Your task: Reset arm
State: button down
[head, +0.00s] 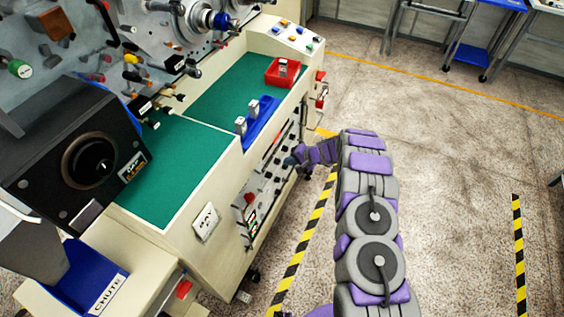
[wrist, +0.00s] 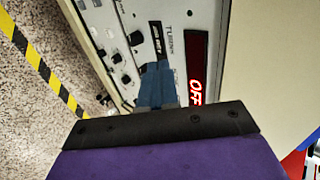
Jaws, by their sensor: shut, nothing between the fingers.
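My gripper (head: 289,162) is at the end of my purple and grey arm, by the front side of the cream machine (head: 170,238). In the wrist view my gripper (wrist: 156,66) shows as blue-grey fingers close together, with nothing seen between them. Behind the fingertips is a pale control panel (wrist: 121,60) with several black knobs. A lit red OFF display (wrist: 197,65) is to the right of the fingers. I cannot tell whether the fingertips touch the panel.
The machine has a green worktop (head: 165,165), a blue holder (head: 263,122) with white pieces and a red tray (head: 277,74). A blue chute (head: 85,285) is at lower left. Yellow-black floor tape (head: 297,250) runs beside the machine. The floor (head: 455,150) right of my arm is clear.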

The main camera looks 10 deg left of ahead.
jog(key=s+r+n+g, duration=0.1)
jog(key=s+r, duration=0.5)
jog(key=r, duration=0.3)
jog(key=s+r+n+g+h, duration=0.1)
jog(key=s+r+n+g, duration=0.1)
jog(key=s+r, duration=0.65)
jog(key=s+r+n+g, duration=0.1)
jog(key=s+r, duration=0.4)
jog(key=r, duration=0.6)
jog(key=s+d+r+h, duration=0.2)
jog(key=s+d, duration=0.3)
jog(key=s, duration=0.6)
jog(key=s+d+r+h, duration=0.3)
jog(key=s+d, duration=0.3)
jog(key=s, duration=0.6)
jog(key=s+d+r+g+h, duration=0.1)
jog(key=s+d+r+h, duration=0.1)
jog(key=s+d, duration=0.4)
jog(key=s+r, duration=0.1)
jog(key=s, duration=0.4)
jog(key=shift+s+d+r+h, duration=0.15)
jog(key=shift+s+r+h, duration=0.15)
jog(key=shift+r+h, duration=0.1)
jog(key=c, duration=1.8)
grip_release()
